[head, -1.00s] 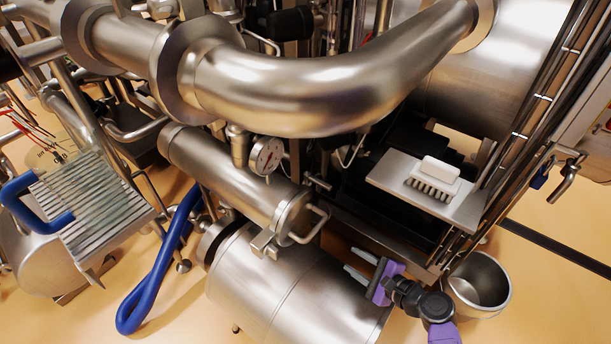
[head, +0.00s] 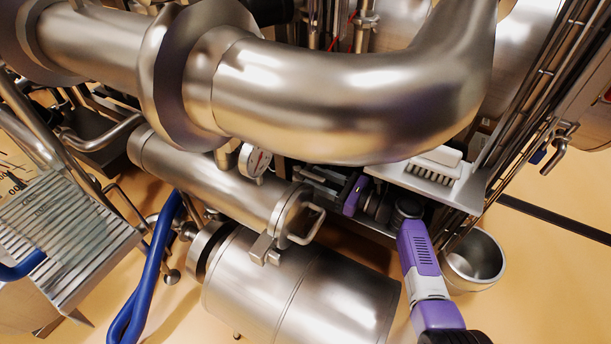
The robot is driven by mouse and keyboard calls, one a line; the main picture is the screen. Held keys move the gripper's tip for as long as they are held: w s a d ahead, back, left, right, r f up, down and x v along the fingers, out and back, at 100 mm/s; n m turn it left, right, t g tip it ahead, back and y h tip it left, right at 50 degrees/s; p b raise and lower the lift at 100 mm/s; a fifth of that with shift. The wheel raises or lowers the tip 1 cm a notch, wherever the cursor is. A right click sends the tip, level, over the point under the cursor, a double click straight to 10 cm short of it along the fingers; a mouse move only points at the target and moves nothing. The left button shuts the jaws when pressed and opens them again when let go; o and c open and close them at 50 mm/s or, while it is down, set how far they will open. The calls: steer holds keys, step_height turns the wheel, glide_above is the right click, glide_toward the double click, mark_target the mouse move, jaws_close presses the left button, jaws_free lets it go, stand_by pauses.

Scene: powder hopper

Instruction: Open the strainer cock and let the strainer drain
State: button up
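The strainer looks to be the steel cylinder (head: 215,190) lying slantwise under the big bent pipe. Its right end has a cap with a loop handle (head: 308,225), and a round dial gauge (head: 257,160) sits by its upper side. My gripper (head: 322,181) is right of the capped end, in the dark gap under the bent pipe, its fingers pointing left. The small cock handle beside the strainer is not clearly visible there; the fingers overlap that spot. I cannot tell whether they are apart or touch anything.
The large bent pipe (head: 340,100) hangs close above my gripper. A shelf (head: 465,190) with a white brush (head: 436,163) is to the right. A steel bucket (head: 473,262) stands on the floor. A large steel drum (head: 300,295) lies below, and a blue hose (head: 160,250) hangs left.

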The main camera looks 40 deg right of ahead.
mark_target(294, 170)
steer(key=shift+b+x, duration=0.35)
steer(key=shift+x, duration=1.45)
jaws_close()
